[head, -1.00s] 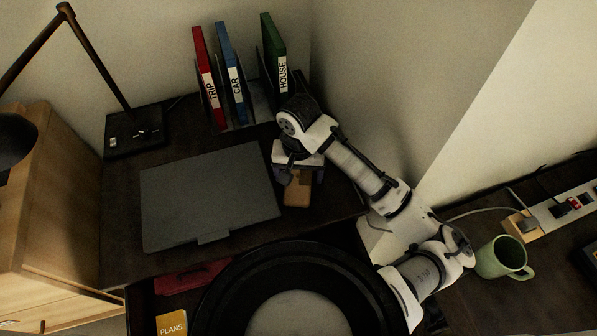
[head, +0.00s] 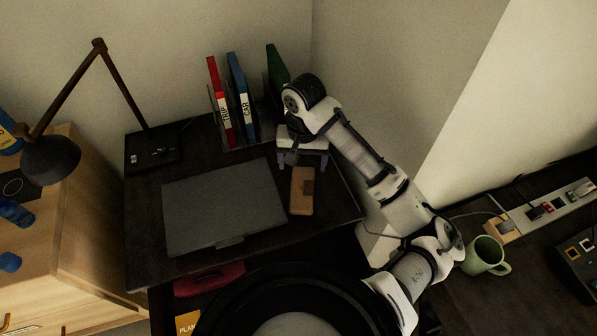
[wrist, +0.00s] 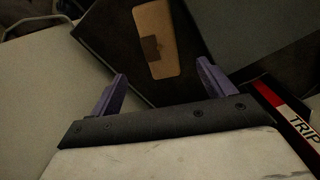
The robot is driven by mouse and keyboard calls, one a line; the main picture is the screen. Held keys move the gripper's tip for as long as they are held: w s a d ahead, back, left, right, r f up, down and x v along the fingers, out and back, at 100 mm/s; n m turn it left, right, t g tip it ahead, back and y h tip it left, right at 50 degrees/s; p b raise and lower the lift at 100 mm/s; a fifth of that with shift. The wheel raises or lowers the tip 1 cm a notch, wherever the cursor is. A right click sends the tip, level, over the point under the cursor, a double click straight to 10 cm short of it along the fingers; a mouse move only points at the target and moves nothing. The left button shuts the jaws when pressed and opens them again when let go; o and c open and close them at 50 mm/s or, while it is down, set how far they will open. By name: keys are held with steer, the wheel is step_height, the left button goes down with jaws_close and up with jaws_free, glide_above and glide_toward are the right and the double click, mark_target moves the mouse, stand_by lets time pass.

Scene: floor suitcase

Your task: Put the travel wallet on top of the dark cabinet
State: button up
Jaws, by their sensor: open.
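The travel wallet (head: 302,191), tan-brown with a darker patch, lies flat on the dark cabinet's top (head: 336,204), right of the grey laptop-like slab. In the wrist view the wallet (wrist: 155,40) lies beyond my fingertips, with its whole face showing. My gripper (head: 303,162) is at the wallet's far end, near the folders. Its two purple fingers (wrist: 163,80) are spread apart with nothing between them. The gap in height between fingers and wallet is hard to judge.
The closed grey slab (head: 222,205) covers much of the top. Red (head: 220,105), blue (head: 240,100) and green folders stand behind my gripper. A lamp (head: 52,160) stands at left. A wall closes the right side. A green mug (head: 484,256) stands lower right.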

steer(key=shift+r, duration=0.5)
